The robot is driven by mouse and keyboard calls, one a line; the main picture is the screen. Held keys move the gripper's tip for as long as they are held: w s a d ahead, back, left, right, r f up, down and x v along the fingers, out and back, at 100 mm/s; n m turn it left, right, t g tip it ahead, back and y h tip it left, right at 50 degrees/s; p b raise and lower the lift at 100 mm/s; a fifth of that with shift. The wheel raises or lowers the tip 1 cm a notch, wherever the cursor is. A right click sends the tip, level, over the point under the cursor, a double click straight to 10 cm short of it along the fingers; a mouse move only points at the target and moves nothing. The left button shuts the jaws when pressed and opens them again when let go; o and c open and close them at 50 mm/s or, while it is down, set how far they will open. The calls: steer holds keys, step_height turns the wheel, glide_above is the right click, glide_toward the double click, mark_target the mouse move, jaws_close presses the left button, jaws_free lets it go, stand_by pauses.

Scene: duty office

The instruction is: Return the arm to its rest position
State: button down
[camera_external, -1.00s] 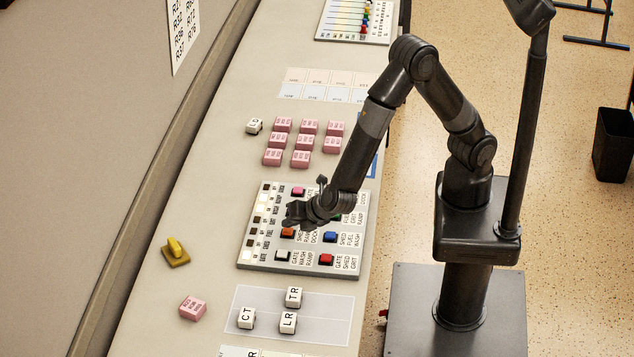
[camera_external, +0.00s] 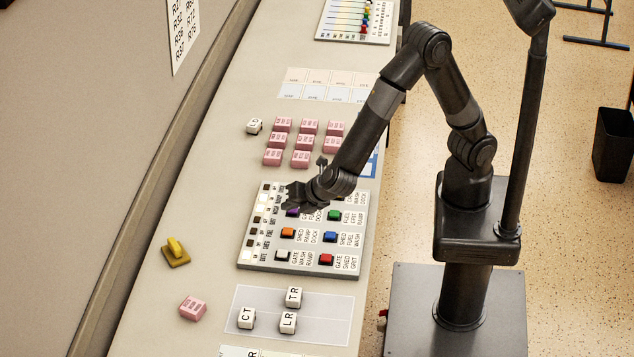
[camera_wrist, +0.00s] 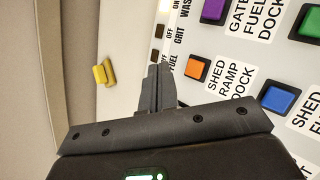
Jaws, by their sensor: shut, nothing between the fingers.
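My gripper (camera_external: 290,196) is shut and empty. In the external view it hangs over the upper left part of the button panel (camera_external: 262,262), beside the purple button (camera_external: 292,211), and hides part of the panel's top. In the wrist view my gripper (camera_wrist: 154,72) shows its two fingers pressed together over the panel's left edge. The orange button (camera_wrist: 197,66), blue button (camera_wrist: 277,98), green button (camera_wrist: 309,22) and purple button (camera_wrist: 213,9) lie to its right there. My arm is bent at the elbow and reaches from its column to the panel.
Pink blocks (camera_external: 302,159) and a white block (camera_external: 254,126) stand beyond the panel. Several white lettered cubes (camera_external: 247,318) stand on a pale mat (camera_external: 335,328) nearer. A yellow-handled item (camera_external: 176,252) and another pink block (camera_external: 193,308) lie at left. A dark bin (camera_external: 613,145) stands on the floor.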

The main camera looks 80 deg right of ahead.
steer(key=s+d+r+m+g, duration=0.2)
steer(key=s+d+r+m, duration=0.2)
steer(key=d+r+m, duration=0.45)
steer(key=s+d+r+m+g, duration=0.1)
steer(key=s+d+r+m, duration=0.3)
steer(key=d, duration=0.7)
steer(key=s+d+r+m+y, duration=0.2)
steer(key=s+m, duration=0.3)
steer(key=s, duration=0.3)
steer(key=s+d+r+m+y, duration=0.1)
steer(key=s+d+r+m, duration=0.2)
steer(key=s, duration=0.5)
steer(key=shift+s+d+r+m+y, duration=0.2)
steer(key=shift+d+r+m+y, duration=0.15)
steer(key=shift+r+m, duration=0.4)
